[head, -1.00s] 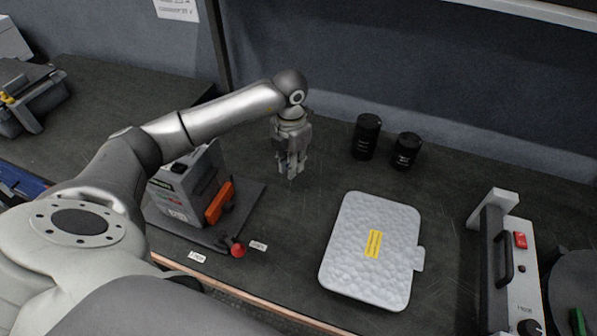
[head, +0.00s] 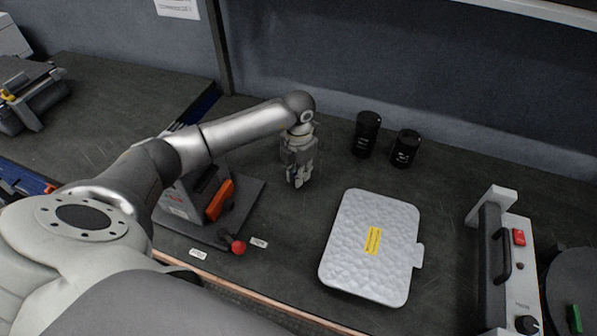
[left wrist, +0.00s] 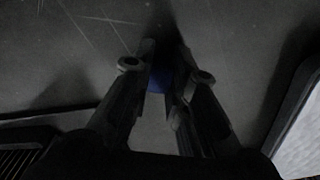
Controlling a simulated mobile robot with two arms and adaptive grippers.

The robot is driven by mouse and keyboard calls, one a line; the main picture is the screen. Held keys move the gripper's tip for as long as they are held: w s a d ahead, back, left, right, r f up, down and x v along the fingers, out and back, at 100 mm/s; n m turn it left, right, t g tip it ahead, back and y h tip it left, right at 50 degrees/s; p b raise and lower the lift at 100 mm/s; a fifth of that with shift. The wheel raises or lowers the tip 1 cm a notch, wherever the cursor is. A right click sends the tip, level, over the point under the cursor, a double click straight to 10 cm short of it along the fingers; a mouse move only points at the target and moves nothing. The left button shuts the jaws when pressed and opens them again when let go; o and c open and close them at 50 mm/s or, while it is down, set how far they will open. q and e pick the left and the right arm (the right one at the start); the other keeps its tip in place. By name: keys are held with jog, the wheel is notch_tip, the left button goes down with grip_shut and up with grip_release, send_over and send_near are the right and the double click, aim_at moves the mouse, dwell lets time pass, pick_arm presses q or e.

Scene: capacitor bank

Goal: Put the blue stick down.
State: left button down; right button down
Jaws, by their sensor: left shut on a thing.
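My left gripper (head: 298,182) points down over the dark bench, left of the grey padded plate (head: 347,240) with the yellow label. In the left wrist view the left gripper (left wrist: 166,50) has its fingers close together around the blue stick (left wrist: 158,79). Only a small blue part of the stick shows between the fingers; the rest is hidden. In the head view the stick is too small to make out clearly. I cannot tell whether its lower end touches the bench. My right gripper is not in view.
Two black cylinders (head: 366,136) (head: 405,150) stand behind the plate. A device with an orange handle (head: 219,200) and a red-knobbed lever (head: 238,247) is left of the gripper. A white panel with a red switch (head: 519,237) stands at right. Bench around the gripper is bare.

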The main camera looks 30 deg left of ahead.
pick_arm(q)
jog(key=shift+f, duration=0.35)
jog(key=c, duration=1.4)
grip_release()
jog(key=shift+r, duration=0.15)
jog(key=shift+r, duration=0.3)
notch_tip(320, 180, up, 12)
jog(key=shift+r+b, duration=0.2)
jog(key=shift+b, duration=0.1)
jog(key=shift+f, duration=0.1)
